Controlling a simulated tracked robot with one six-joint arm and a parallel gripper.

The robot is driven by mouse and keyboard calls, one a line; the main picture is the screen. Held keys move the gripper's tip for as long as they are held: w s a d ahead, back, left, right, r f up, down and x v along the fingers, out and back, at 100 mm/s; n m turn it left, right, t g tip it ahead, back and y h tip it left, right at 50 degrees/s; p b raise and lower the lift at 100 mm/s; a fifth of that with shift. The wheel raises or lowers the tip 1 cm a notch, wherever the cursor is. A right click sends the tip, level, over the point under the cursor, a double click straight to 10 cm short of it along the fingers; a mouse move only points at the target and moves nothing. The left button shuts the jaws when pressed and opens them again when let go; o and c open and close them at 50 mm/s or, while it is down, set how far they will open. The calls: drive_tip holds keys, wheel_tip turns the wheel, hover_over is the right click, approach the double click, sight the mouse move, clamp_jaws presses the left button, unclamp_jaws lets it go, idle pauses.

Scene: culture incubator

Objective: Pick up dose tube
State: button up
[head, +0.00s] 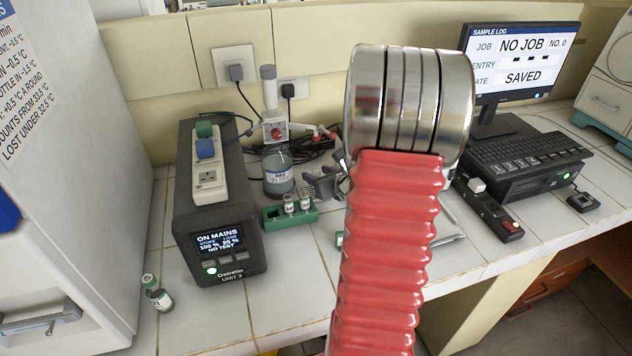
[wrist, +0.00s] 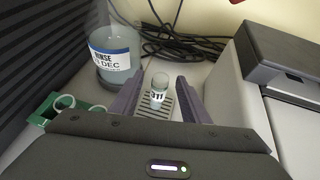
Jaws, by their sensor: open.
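A small clear tube with a white label (wrist: 159,96) stands upright on a slotted grey surface in the wrist view. It is the likely dose tube; its label is too small to read surely. My gripper (wrist: 160,84) is open, with one dark finger on each side of the tube and gaps between. In the head view my gripper (head: 322,185) is low over the counter, partly hidden by my red arm. The tube between the fingers cannot be made out there.
A rinse bottle (wrist: 115,58) stands close left of the fingers. A green rack (head: 272,217) with small vials is nearby. Black cables (wrist: 180,40) lie behind, and a grey box (wrist: 250,85) stands close right. A green-capped vial (head: 157,294) stands alone at the counter's front left.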

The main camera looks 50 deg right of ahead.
drive_tip(key=shift+x, duration=0.85)
clamp_jaws()
